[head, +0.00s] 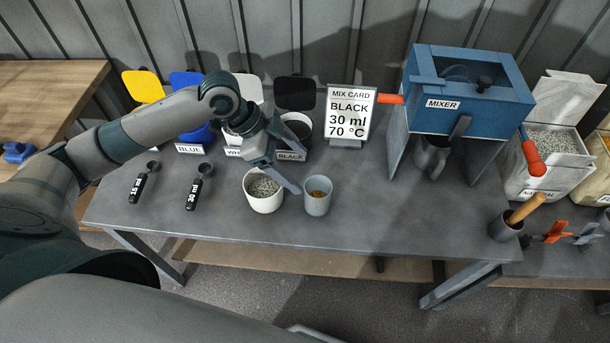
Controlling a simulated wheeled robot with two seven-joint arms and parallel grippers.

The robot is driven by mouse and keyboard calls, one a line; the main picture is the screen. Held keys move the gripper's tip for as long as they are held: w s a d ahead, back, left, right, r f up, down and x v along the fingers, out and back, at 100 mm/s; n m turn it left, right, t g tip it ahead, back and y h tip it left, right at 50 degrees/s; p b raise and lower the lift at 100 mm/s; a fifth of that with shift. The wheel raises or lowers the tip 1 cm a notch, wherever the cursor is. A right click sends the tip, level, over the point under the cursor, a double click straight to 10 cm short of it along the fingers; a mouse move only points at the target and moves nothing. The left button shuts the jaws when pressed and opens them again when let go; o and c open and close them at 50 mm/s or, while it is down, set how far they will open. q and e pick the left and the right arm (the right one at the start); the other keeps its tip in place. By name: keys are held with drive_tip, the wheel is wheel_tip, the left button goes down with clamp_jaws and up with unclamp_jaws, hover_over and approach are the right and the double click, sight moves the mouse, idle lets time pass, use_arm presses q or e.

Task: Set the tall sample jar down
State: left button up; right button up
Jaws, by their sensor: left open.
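My left gripper (284,176) is open, pointing down over the white pot's rim, with one finger reaching toward the jar's left side. It holds nothing that I can see. Whether that finger touches the jar I cannot tell. My right gripper is not in view.
Behind stand colour bins with lids, a mix card (349,115) reading BLACK 30 ml 70 °C, and a blue mixer (468,92) with a grey jug (430,158) under it. Two black scoops (195,192) lie left.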

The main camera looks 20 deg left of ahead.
use_arm(q)
drive_tip(key=v, duration=0.4)
drive_tip(key=shift+a+r+b, duration=0.15)
drive_tip(key=shift+r+b, duration=0.15)
drive_tip(key=shift+r, duration=0.05)
drive_tip(key=shift+s+f, duration=0.1)
drive_tip(key=shift+s, duration=0.05)
